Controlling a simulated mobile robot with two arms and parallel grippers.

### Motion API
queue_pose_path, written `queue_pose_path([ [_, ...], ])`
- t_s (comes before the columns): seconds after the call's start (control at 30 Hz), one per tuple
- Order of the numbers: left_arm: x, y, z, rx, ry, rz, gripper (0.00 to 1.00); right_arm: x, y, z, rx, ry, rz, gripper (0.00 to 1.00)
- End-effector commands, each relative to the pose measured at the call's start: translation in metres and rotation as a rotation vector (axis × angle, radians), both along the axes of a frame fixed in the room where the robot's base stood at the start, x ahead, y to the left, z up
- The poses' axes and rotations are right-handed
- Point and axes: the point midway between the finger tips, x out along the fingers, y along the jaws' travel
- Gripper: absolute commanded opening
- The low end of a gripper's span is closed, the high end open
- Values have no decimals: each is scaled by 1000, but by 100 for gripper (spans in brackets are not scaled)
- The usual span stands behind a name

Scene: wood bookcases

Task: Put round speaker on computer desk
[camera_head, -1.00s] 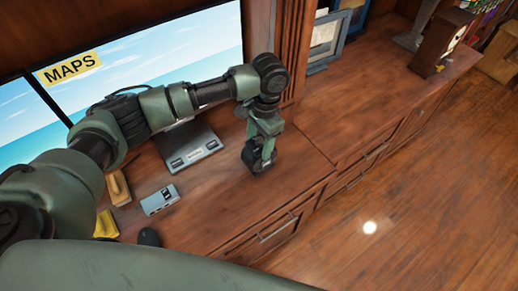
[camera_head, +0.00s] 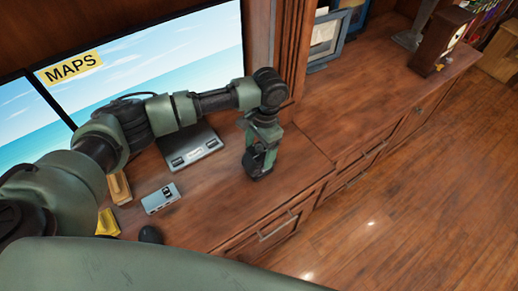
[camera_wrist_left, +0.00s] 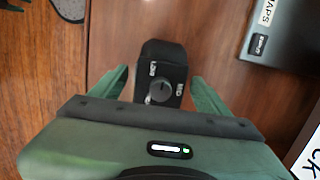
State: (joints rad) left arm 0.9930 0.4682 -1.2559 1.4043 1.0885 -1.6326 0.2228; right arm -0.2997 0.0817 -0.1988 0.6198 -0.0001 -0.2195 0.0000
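A small black device with a round knob, apparently the round speaker (camera_wrist_left: 160,78), is between my left gripper's fingers in the left wrist view. In the head view the speaker (camera_head: 256,163) is at the computer desk (camera_head: 222,205), near its front edge, and seems to rest on the wood. My left gripper (camera_head: 262,150) points down over it. In the left wrist view the green fingers of that gripper (camera_wrist_left: 160,88) are spread, with a narrow gap seen on each side of the speaker. My right gripper is not in view.
A monitor (camera_head: 150,60) on a grey base (camera_head: 188,146) stands at the back. A small grey device (camera_head: 160,198), yellow object (camera_head: 107,222) and dark rounded object (camera_head: 150,235) lie left of the speaker. A picture frame (camera_head: 328,40) and clock (camera_head: 440,42) stand on the right cabinet.

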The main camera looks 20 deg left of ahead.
Motion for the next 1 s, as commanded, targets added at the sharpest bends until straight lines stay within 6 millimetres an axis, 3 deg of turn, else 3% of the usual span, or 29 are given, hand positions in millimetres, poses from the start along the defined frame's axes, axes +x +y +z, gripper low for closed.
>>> queue_pose_path([
  [0.17,2,-1,10,-1,-3,1,76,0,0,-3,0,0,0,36],
  [0.7,11,-9,110,-2,-2,0,76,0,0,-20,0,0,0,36],
  [1.0,12,-9,122,0,0,1,76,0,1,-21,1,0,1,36],
])
